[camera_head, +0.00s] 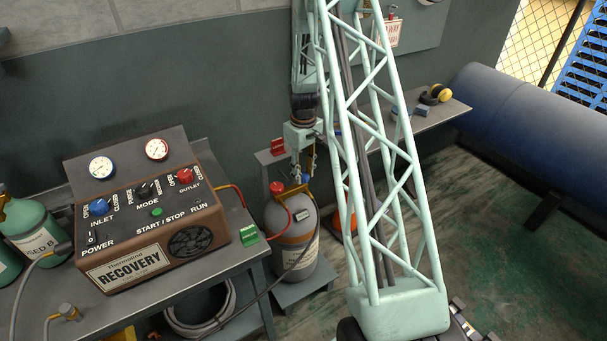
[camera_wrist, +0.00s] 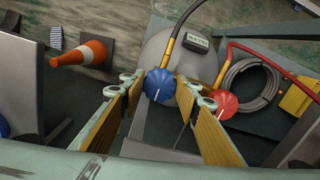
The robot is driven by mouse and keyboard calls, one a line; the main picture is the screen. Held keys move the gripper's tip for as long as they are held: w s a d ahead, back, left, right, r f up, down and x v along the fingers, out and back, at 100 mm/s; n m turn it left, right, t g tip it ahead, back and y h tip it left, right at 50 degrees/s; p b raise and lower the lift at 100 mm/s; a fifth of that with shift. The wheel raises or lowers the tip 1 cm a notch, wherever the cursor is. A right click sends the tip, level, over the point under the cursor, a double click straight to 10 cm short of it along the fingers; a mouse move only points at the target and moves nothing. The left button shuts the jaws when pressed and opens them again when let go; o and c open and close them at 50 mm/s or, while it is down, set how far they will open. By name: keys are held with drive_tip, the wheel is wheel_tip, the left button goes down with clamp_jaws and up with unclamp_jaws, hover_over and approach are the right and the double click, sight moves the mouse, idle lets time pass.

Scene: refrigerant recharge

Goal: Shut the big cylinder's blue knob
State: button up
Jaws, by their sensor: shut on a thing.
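My gripper (camera_wrist: 160,88) is shut on this knob from above; my gripper (camera_head: 304,168) also shows over the cylinder's top in the head view. There the blue knob is mostly hidden by the fingers. The red knob (camera_wrist: 223,104) is just right of my right finger, and it shows in the head view (camera_head: 277,187) too.
A red hose (camera_wrist: 262,50) and a yellow-ended dark hose (camera_wrist: 185,25) leave the valves. The recovery machine (camera_head: 150,210) stands on a bench at left. An orange cone (camera_wrist: 80,53) stands beside the cylinder. A shelf (camera_head: 425,118) runs along the wall behind.

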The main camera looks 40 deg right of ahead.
sight(303, 176)
drive_tip(key=o, duration=0.9)
drive_tip(key=shift+r, duration=0.1)
drive_tip(key=shift+r, duration=5.9)
